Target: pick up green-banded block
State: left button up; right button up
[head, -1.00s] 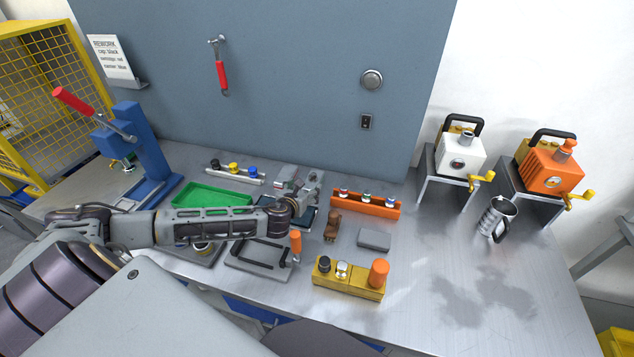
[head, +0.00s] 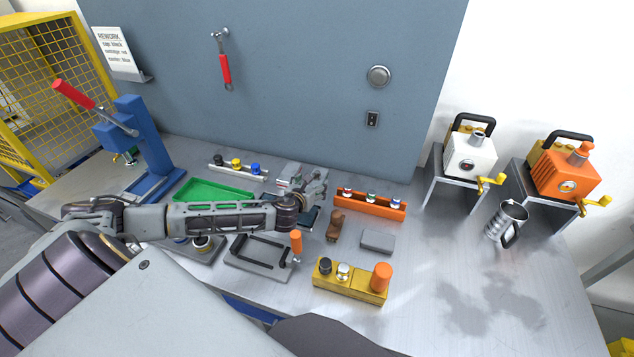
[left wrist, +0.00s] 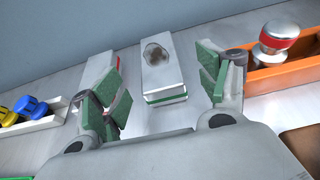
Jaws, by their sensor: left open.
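In the left wrist view the green-banded block (left wrist: 164,66) is a pale block with a dark round mark on top and a green band near its lower end. It stands between the two spread fingers of my left gripper (left wrist: 162,92), with space on both sides. A second pale block (left wrist: 97,66) is partly hidden behind the left finger. In the head view my left gripper (head: 304,183) is open over the back of the bench, and its hand and arm make the block hard to pick out there. My right gripper is not in view.
An orange rack (head: 370,207) with several banded pieces is right of my left gripper. A green tray (head: 213,190) and a rail with black, yellow and blue pieces (head: 237,170) lie to the left. The wall panel (head: 290,90) is close behind.

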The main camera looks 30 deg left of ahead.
aim_at(316, 178)
pick_arm(q)
jog(key=shift+w+a+f, duration=0.15)
jog(key=shift+w+f, duration=0.1)
jog(key=shift+w, duration=0.35)
jog(key=shift+x, duration=2.6)
jog(key=shift+a, duration=0.1)
jog(key=shift+r, duration=0.15)
jog(key=c, duration=1.5)
notch_tip(316, 178, up, 10)
jog(key=p, duration=0.1)
